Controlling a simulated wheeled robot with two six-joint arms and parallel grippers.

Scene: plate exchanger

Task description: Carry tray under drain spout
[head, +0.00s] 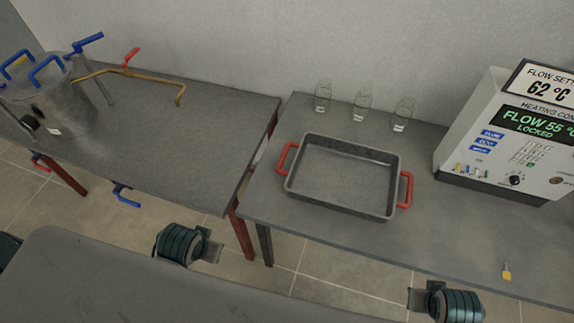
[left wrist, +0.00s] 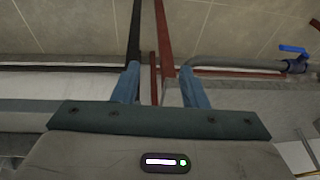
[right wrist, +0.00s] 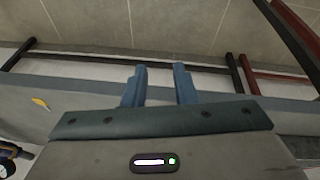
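A grey rectangular tray (head: 340,206) with a red handle at each short end lies on the right table. It looks empty. A brass-coloured pipe (head: 150,77) with a bent-down end and a red valve lever (head: 131,56) runs over the left table from a metal vessel (head: 62,105); its open end is over the table. My left gripper (left wrist: 155,84) is open and empty; in the head view only its wrist shows, in front of the left table. My right gripper (right wrist: 158,82) is open and empty; its wrist shows in front of the right table. Neither gripper touches the tray.
Several glass bottles stand behind the tray, one of them in the middle (head: 361,106). A control box (head: 510,135) stands at the right. A yellow tag (head: 507,271) lies near the right table's front edge. A narrow gap separates the two tables. Blue-handled valves hang under the left table.

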